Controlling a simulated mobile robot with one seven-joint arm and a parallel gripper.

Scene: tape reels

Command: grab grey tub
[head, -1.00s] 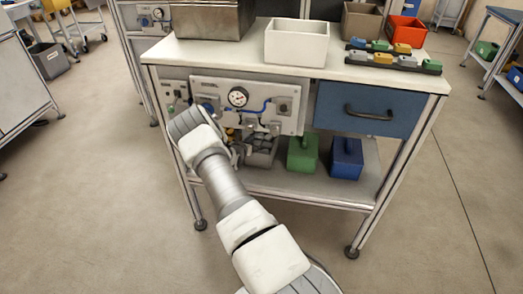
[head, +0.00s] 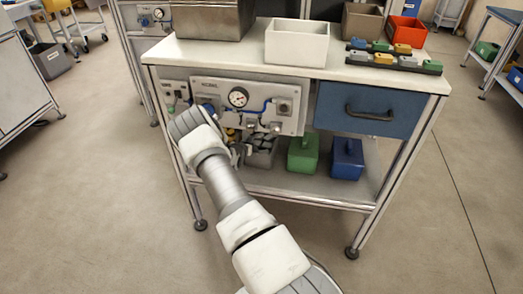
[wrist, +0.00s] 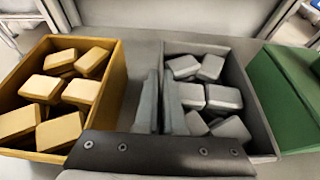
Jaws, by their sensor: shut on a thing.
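The grey tub (wrist: 258,110) stands right of centre in the wrist view, with several light grey blocks inside. My gripper (wrist: 160,105) is shut on its left wall, one finger on the outer side and one inside. In the head view the grey tub (head: 262,158) is on the lower shelf, partly hidden by my arm and the panel.
A yellow tub (wrist: 118,80) of yellow blocks is close on the left. A green box (wrist: 285,95) is close on the right; a blue box (head: 347,160) stands beyond it. The gauge panel (head: 247,105) and blue drawer (head: 366,110) hang above the shelf (head: 300,186).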

